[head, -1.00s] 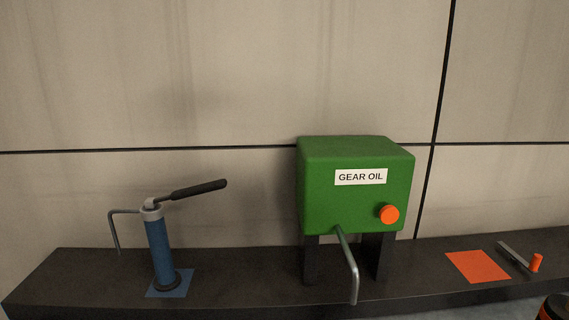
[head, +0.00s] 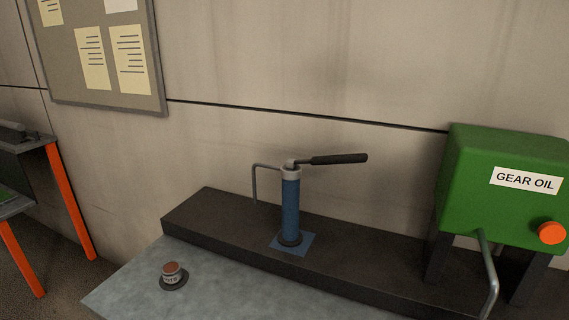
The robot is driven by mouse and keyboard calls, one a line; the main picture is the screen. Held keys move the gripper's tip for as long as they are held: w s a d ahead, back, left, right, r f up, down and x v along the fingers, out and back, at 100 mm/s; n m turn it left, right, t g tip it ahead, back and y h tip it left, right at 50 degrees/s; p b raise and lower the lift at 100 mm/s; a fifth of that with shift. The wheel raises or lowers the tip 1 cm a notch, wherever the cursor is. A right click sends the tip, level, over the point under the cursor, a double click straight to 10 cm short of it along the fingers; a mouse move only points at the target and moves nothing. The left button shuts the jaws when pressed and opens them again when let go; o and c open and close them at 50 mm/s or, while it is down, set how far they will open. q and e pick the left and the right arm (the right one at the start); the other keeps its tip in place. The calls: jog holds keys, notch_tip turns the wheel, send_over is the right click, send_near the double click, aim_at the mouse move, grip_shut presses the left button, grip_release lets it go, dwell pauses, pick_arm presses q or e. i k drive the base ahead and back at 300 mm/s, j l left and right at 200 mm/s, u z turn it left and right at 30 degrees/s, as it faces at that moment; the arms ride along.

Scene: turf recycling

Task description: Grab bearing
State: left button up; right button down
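I cannot make out a bearing for certain in the head view. A small round can (head: 172,272) with a reddish-brown top and a pale label stands on a dark round base on the grey bench top, at the lower left. Its label is too small to read surely. Neither of my grippers shows in the view.
A dark raised shelf (head: 215,222) runs along the wall. On it stand a blue hand pump (head: 291,208) and a green gear oil tank (head: 500,205) with a spout. A table with orange legs (head: 70,200) is at the left, below a notice board (head: 100,95).

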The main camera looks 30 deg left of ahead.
aim_at(172, 272)
jog(key=j+u, duration=0.15)
jog(key=u, duration=1.45)
